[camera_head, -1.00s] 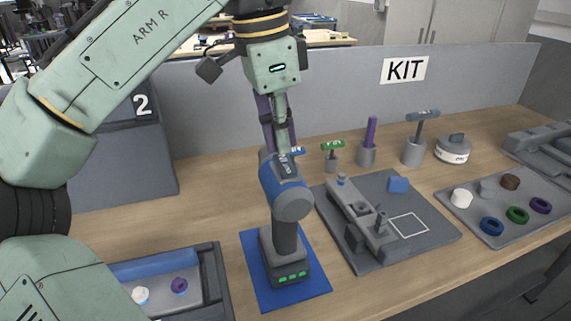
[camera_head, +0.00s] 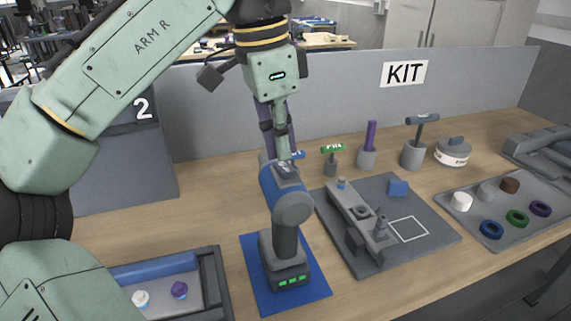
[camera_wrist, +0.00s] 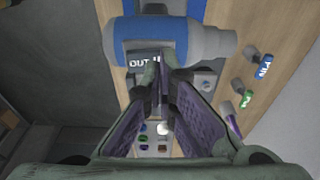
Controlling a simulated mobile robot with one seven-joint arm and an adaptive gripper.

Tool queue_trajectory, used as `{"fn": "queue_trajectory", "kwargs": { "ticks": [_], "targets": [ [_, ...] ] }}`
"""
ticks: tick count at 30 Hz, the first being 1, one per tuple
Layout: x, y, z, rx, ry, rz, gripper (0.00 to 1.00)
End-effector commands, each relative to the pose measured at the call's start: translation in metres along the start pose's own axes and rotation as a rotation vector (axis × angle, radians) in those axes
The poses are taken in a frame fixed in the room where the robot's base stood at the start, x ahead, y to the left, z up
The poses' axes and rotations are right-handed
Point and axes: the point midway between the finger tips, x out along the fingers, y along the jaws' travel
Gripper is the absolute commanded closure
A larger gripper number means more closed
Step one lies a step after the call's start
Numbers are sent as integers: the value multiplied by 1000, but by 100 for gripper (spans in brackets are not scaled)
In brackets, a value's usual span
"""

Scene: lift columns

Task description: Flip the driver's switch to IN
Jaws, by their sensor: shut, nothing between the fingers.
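The driver (camera_head: 287,205) is blue and grey and stands upright on a blue mat (camera_head: 318,284), with green lights on its base. The switch plate (camera_head: 287,169) is on top of its head. In the wrist view the plate (camera_wrist: 147,60) reads "OUT" and the start of a second word; my fingertips hide the rest. My gripper (camera_head: 284,157) is shut and empty, pointing down with its tips at the plate. They also overlap the plate in the wrist view (camera_wrist: 160,66). I cannot tell whether they touch the switch, or which way it is set.
A grey fixture board (camera_head: 440,243) lies to the right of the driver. Tools in holders, including a green-handled one (camera_head: 333,149), stand behind it. A tray with coloured rings (camera_head: 470,228) is at far right. An open bin (camera_head: 212,285) is at the left.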

Motion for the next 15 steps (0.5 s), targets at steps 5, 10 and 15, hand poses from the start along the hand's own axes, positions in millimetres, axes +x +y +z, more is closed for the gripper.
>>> {"fn": "queue_trajectory", "kwargs": {
  "ticks": [5, 10, 15],
  "targets": [
    [-19, 0, -3, -1, 0, 0, 100],
    [-29, 0, -4, -3, -2, -2, 100],
    [-43, 0, -6, -3, -2, -2, 100]
  ]
}}
